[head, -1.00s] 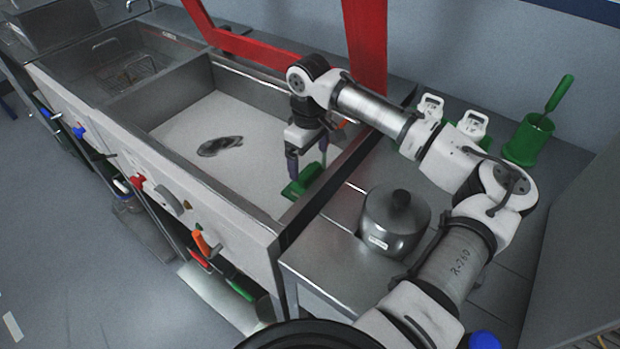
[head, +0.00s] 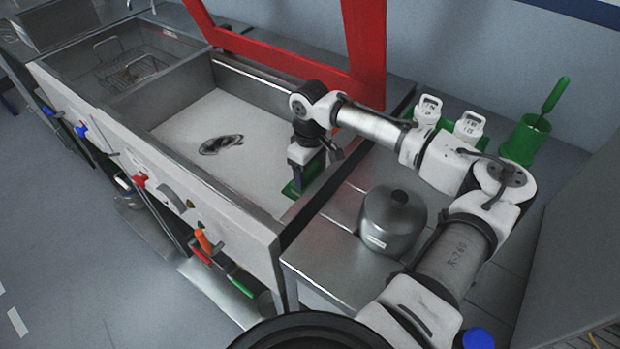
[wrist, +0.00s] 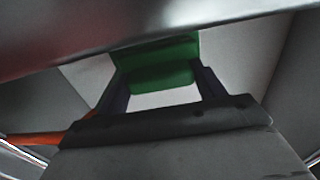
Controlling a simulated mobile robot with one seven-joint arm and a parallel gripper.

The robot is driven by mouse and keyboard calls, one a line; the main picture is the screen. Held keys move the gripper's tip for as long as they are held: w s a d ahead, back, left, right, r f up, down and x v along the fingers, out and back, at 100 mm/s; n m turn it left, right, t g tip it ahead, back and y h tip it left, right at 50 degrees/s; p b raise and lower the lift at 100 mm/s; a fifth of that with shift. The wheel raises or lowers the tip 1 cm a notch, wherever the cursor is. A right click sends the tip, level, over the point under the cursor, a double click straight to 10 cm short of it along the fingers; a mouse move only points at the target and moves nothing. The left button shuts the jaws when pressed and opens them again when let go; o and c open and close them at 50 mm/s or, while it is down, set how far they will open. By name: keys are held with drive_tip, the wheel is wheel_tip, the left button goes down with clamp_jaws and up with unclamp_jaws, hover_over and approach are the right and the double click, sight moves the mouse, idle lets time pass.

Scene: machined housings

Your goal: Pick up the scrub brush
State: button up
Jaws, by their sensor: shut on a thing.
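The green scrub brush (head: 291,189) is inside the sink basin, close to its right wall, and my gripper partly hides it in the head view. In the wrist view the green brush (wrist: 160,65) lies between the two dark fingers. My gripper (head: 305,178) points down into the basin and is shut on the brush; it also shows in the wrist view (wrist: 158,80). I cannot tell whether the brush touches the basin floor.
The sink basin (head: 185,132) has a dark oval drain (head: 222,144) on its floor. A grey lidded pot (head: 393,218) stands on the steel counter right of the sink. White bottles (head: 468,126) and a green holder (head: 524,140) stand behind. A red frame (head: 364,50) rises at the back.

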sight(310, 169)
drive_tip(key=shift+c, duration=0.6)
drive_tip(key=shift+r, duration=0.1)
drive_tip(key=shift+r, duration=0.2)
wheel_tip(310, 169, up, 20)
drive_tip(key=b, duration=0.3)
drive_tip(key=shift+f, duration=0.25)
drive_tip(key=o, duration=0.4)
drive_tip(key=shift+c, duration=1.2)
drive_tip(key=shift+f, duration=0.1)
